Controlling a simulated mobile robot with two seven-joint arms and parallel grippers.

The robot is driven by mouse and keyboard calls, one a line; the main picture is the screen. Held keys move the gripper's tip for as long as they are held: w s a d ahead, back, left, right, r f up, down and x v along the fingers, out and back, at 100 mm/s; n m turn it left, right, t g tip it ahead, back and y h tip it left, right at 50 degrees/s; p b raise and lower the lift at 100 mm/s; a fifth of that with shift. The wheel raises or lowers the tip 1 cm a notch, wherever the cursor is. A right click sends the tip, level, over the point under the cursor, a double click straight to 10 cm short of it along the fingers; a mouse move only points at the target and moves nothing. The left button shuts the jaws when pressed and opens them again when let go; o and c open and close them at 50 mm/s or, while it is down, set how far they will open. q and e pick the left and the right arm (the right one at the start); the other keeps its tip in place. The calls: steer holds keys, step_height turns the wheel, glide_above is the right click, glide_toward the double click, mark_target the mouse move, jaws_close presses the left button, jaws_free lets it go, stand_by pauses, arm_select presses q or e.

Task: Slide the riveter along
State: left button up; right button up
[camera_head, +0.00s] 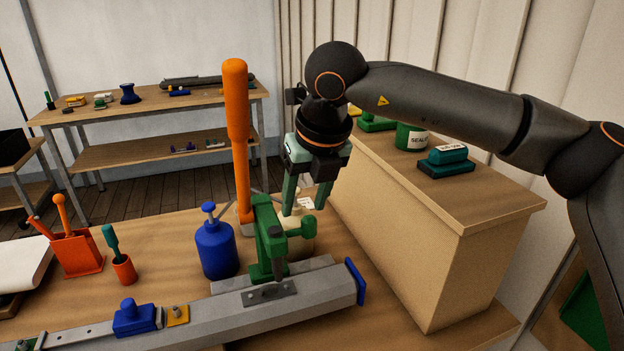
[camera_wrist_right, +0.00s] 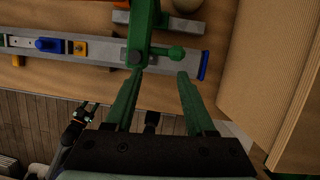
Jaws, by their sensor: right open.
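The green riveter (camera_head: 270,240) stands upright on the grey spar (camera_head: 225,317), near its blue-capped right end. A long orange handle (camera_head: 236,130) rises beside its body. A green side knob (camera_head: 308,227) sticks out to the right. My right gripper (camera_head: 305,208) is open and empty, pointing down just behind the knob in the head view. In the right wrist view the riveter (camera_wrist_right: 146,25) and knob (camera_wrist_right: 176,53) lie just beyond the fingertips (camera_wrist_right: 160,75); I see no contact. My left gripper (camera_wrist_right: 88,107) shows small at the lower left of the wrist view, away from the spar.
A blue bottle (camera_head: 217,248) stands close left of the riveter. A blue block (camera_head: 133,317) and an orange piece (camera_head: 177,315) sit on the spar further left. A raised wooden cabinet (camera_head: 455,240) bounds the right side. Orange tool holders (camera_head: 77,253) stand left.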

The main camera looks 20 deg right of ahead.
mark_target(310, 218)
steer(key=shift+m+h, duration=0.3)
steer(key=shift+h, duration=0.1)
steer(key=w+f+b, duration=0.1)
steer(key=f, duration=0.1)
steer(key=w+d+f, duration=0.1)
steer(key=f, duration=0.1)
steer(key=w+d+f+b, duration=0.1)
steer(key=f, duration=0.1)
steer(key=shift+w+f+b, duration=0.2)
steer(key=shift+f+b, duration=0.05)
steer(key=shift+b, duration=0.1)
steer(key=shift+r, duration=0.25)
steer(key=shift+c, duration=0.9)
steer(key=shift+s+f, duration=0.1)
jaws_close()
